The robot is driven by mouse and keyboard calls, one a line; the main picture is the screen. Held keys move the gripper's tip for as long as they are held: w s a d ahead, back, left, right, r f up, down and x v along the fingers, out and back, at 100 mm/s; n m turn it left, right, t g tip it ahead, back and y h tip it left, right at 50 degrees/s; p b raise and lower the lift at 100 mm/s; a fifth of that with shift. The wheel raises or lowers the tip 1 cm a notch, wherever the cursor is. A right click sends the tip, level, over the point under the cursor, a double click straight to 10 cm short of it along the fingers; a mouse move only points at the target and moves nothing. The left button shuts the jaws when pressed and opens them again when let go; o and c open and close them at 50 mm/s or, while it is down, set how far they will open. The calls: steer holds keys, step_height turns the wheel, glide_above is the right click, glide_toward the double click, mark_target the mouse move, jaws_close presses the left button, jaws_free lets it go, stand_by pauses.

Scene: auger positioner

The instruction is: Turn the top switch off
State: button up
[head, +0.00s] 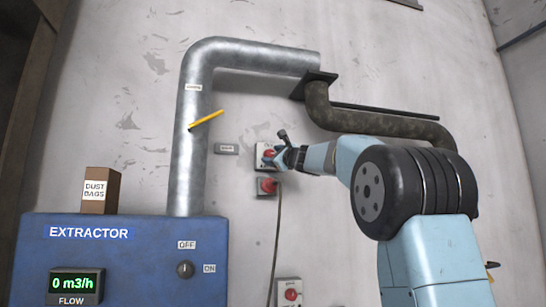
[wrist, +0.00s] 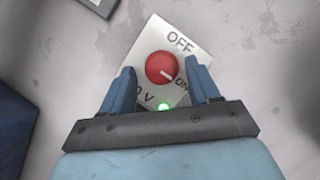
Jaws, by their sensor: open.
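The top switch (head: 266,155) is a pale plate with a red round knob on the wall, partly hidden behind my gripper in the head view. My gripper also shows in the head view (head: 279,158), right at the switch.
A second switch with a red knob (head: 268,186) sits just below, with a cable hanging down, and another red-knobbed box (head: 291,293) is lower. A metal pipe (head: 188,150) with a yellow lever (head: 207,120) stands left. The blue extractor cabinet (head: 130,250) reads 0 m3/h.

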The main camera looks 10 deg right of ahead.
steer(key=shift+c, duration=0.2)
steer(key=c, duration=1)
steer(key=shift+n, duration=0.4)
steer(key=n+g, duration=0.1)
steer(key=n, duration=0.1)
steer(key=n+g, duration=0.1)
steer(key=n, duration=0.1)
steer(key=shift+d+r+y, duration=0.1)
steer(key=shift+y, duration=0.2)
steer(key=n+g, duration=0.2)
steer(key=n, duration=0.2)
steer(key=shift+w+r+n, duration=0.1)
steer(key=shift+r+n, duration=0.05)
steer(key=shift+n, duration=0.15)
steer(key=n+g+h, duration=0.1)
steer(key=n, duration=0.3)
steer(key=shift+r+g+h, duration=0.15)
steer(key=shift+g+h, duration=0.25)
steer(key=shift+r+n+g+h, duration=0.15)
steer(key=shift+n+h, duration=0.25)
steer(key=shift+n, duration=0.4)
steer(key=shift+n+g+h, duration=0.15)
steer(key=shift+n+h, duration=0.25)
steer(key=shift+n, duration=0.4)
